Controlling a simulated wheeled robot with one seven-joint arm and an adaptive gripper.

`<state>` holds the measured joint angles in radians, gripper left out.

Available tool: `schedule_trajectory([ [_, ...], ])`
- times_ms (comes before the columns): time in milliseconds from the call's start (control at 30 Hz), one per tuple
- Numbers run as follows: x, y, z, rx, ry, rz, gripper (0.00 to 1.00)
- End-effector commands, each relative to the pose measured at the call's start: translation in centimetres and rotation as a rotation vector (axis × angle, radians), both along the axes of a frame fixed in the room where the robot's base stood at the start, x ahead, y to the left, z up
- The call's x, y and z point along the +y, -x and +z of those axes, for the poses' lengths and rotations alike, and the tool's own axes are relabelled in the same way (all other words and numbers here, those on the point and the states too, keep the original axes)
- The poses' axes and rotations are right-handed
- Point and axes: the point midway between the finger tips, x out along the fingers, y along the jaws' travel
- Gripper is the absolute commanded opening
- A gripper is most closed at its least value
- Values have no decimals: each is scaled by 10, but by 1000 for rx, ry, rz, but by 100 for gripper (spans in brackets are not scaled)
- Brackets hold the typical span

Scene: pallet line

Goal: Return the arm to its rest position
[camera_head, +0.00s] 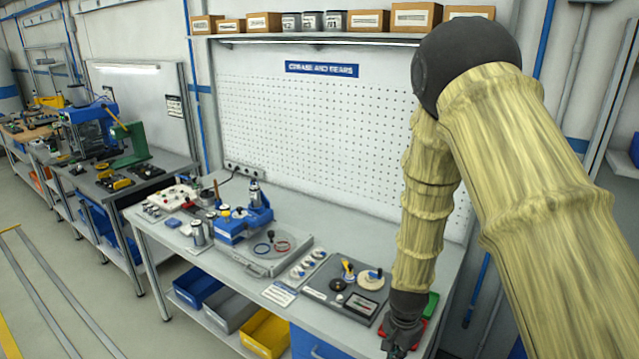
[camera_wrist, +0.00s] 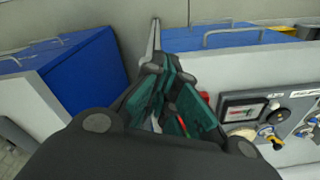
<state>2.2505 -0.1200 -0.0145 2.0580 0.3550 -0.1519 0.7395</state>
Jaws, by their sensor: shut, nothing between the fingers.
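My arm, in a tan ribbed sleeve, reaches down on the right of the head view. My gripper (camera_head: 400,342) hangs at the right front part of the grey workbench (camera_head: 385,235), close to its front edge. The wrist view shows the dark gripper (camera_wrist: 168,92) with teal finger pads, shut and empty. A red item and a green item (camera_head: 431,305) sit just behind the gripper, partly hidden by it. I cannot tell whether the gripper touches the bench.
A dark panel (camera_head: 322,295) with small parts lies left of my gripper, and a blue fixture (camera_head: 236,226) stands farther left. Blue, grey and yellow bins (camera_head: 265,334) sit below the bench. A shelf (camera_head: 320,37) with boxes runs above the pegboard (camera_head: 310,120). Floor at left is clear.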

Motion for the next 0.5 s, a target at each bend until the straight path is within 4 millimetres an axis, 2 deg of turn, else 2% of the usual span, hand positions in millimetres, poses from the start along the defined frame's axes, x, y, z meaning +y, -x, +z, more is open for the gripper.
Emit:
schedule_trajectory([
  [33, -2, 7, -16, 7, 5, 18, 0],
  [167, -9, 27, -49, 18, 20, 84, 0],
  [267, -16, 49, -79, 26, 33, 150, 0],
  [367, -23, 81, -121, 41, 47, 245, 0],
  [500, -32, 136, -182, 61, 56, 412, 0],
])
